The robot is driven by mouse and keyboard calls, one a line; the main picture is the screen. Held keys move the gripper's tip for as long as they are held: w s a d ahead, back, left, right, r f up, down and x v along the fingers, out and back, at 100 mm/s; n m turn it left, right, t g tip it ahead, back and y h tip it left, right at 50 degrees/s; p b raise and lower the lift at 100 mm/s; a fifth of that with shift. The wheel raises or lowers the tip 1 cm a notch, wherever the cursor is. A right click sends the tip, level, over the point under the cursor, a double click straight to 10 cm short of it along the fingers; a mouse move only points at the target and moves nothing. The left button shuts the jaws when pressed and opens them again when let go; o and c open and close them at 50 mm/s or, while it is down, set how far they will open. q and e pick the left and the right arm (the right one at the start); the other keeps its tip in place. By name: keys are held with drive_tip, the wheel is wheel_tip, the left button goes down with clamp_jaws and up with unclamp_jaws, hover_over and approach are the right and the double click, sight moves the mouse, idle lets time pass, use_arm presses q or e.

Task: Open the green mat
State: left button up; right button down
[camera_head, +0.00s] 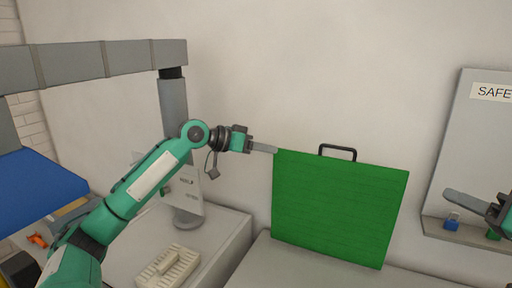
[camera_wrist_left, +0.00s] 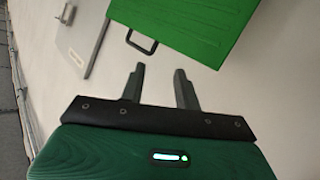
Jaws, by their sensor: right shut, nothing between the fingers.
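The green mat (camera_head: 338,210) stands upright as a folded, slightly tilted panel on the white counter against the wall. A black handle (camera_head: 338,150) sticks up from its top edge. My left gripper (camera_head: 264,147) is at the mat's upper left corner. Its fingers (camera_wrist_left: 160,82) are apart with nothing between them; I cannot tell whether they touch the mat. My right gripper (camera_head: 463,199) is shut and empty, right of the mat and apart from it.
A grey safety board (camera_head: 465,140) with small padlocks on its ledge hangs at the right. A monitor (camera_head: 188,192) and a cream rack (camera_head: 168,266) stand on the left counter. A blue panel (camera_head: 35,195) is at far left.

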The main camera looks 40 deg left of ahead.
use_arm(q)
drive_tip(key=b+v, duration=0.6)
drive_tip(key=v, duration=0.6)
drive_tip(key=shift+s+a+f, duration=0.15)
drive_tip(key=shift+s+a, duration=0.05)
drive_tip(key=shift+a, duration=0.2)
